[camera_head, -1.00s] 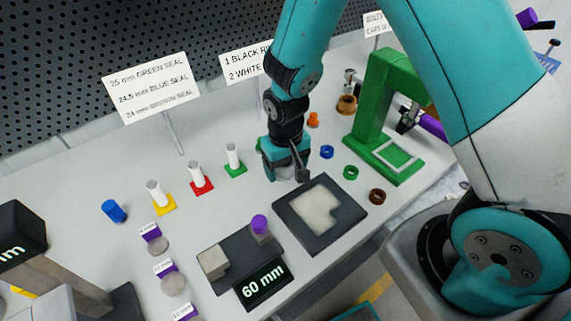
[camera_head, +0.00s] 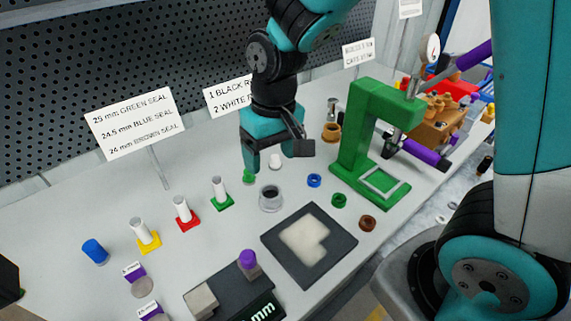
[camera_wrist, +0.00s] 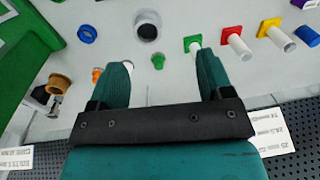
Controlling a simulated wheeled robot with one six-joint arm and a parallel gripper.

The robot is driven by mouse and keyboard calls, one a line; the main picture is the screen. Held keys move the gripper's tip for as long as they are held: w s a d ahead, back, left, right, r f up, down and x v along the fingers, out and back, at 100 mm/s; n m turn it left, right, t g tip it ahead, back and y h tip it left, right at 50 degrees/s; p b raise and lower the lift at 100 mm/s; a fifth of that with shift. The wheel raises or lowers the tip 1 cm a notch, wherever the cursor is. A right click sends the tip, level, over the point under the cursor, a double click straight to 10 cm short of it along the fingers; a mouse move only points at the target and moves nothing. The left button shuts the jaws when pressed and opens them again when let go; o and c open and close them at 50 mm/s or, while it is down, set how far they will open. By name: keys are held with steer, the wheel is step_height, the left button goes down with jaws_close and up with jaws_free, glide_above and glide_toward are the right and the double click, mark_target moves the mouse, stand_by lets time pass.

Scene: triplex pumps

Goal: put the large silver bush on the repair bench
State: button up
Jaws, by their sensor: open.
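The silver bush (camera_head: 271,198), a short grey ring with a dark bore, stands upright on the light grey bench top (camera_head: 205,245). In the wrist view the bush (camera_wrist: 148,25) shows beyond the fingertips, near the top edge. My gripper (camera_head: 275,158) is open and empty, above and behind the bush and apart from it. Both teal fingers show in the wrist view (camera_wrist: 166,66) with nothing between them. Which surface is the repair bench I cannot tell for certain.
Blue (camera_head: 314,181), green (camera_head: 339,200) and brown (camera_head: 367,223) rings lie right of the bush. A green press frame (camera_head: 357,140) stands behind them. A dark 60 mm block sits in front.

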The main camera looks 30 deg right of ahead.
steer(key=s+a+r+n+y, duration=0.1)
steer(key=s+r+n, duration=0.1)
steer(key=s+r, duration=0.2)
steer(key=s+a+r+n+y, duration=0.2)
steer(key=s+r, duration=0.3)
steer(key=s, duration=0.6)
steer(key=shift+s+a+n, duration=0.15)
steer(key=shift+a+n, duration=0.1)
steer(key=shift+n, duration=0.45)
